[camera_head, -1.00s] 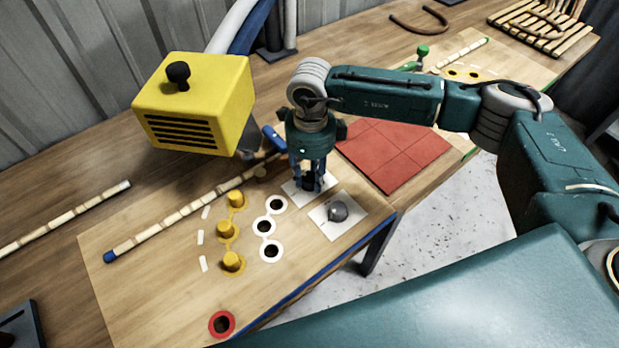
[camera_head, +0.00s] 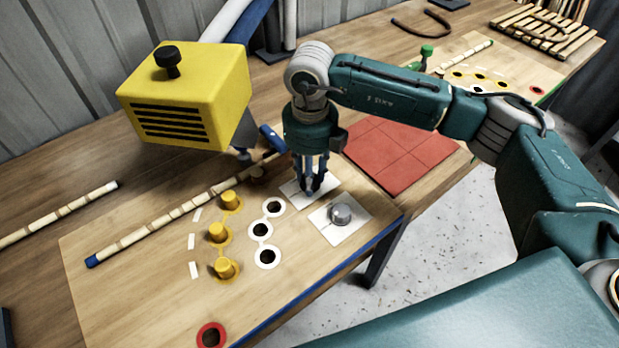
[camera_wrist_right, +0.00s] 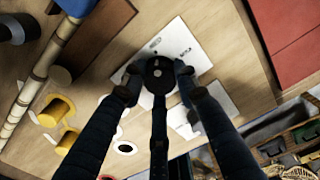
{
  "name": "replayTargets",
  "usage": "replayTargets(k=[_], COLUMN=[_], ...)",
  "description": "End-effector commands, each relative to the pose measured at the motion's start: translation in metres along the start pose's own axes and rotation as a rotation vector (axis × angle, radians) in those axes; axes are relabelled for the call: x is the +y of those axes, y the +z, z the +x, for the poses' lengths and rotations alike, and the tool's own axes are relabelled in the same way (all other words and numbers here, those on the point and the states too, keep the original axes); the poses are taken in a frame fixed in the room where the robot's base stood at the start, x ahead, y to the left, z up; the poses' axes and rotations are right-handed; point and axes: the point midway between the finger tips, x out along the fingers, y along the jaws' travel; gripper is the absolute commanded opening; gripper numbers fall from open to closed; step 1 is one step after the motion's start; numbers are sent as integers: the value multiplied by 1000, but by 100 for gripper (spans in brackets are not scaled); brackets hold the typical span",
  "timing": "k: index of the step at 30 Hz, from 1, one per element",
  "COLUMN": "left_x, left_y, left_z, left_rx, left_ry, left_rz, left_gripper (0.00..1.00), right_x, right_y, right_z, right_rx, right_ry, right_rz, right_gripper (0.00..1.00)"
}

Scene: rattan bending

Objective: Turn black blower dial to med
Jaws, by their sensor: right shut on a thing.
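The black blower dial (camera_wrist_right: 157,74) sits on a white card (camera_wrist_right: 187,37) in the right wrist view. Small print on the card is too small to read surely. My right gripper (camera_head: 313,188) points down over this card in the head view, its fingers around the dial and largely hiding it. In the wrist view the fingers are closed against the dial's sides. The yellow blower (camera_head: 187,100) stands to the left of my right gripper, with dark slots on its front. My left gripper is not in view.
A grey knob on a second white card (camera_head: 323,222) is close by on the right. Yellow pegs (camera_head: 218,233) and white-ringed holes (camera_head: 262,230) lie to the left. A segmented rattan pole (camera_head: 165,218) lies behind them. Red tiles (camera_head: 390,165) are to the right.

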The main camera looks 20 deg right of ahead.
Motion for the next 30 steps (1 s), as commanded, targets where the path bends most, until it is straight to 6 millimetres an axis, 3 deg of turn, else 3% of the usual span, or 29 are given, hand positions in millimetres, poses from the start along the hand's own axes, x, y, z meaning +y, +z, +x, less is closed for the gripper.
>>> replayTargets(k=[20,21,23,30], left_x=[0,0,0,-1], left_y=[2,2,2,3], left_z=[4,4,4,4], left_rx=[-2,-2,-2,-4], left_ry=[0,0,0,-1], left_rz=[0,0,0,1], left_gripper=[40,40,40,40], right_x=[0,0,0,0], right_y=[-5,-5,-5,-3], right_z=[2,2,2,1], right_rx=[16,16,15,9], right_ry=[-4,-4,-3,-2], right_rz=[54,53,53,54], right_gripper=[4,38,49,49])
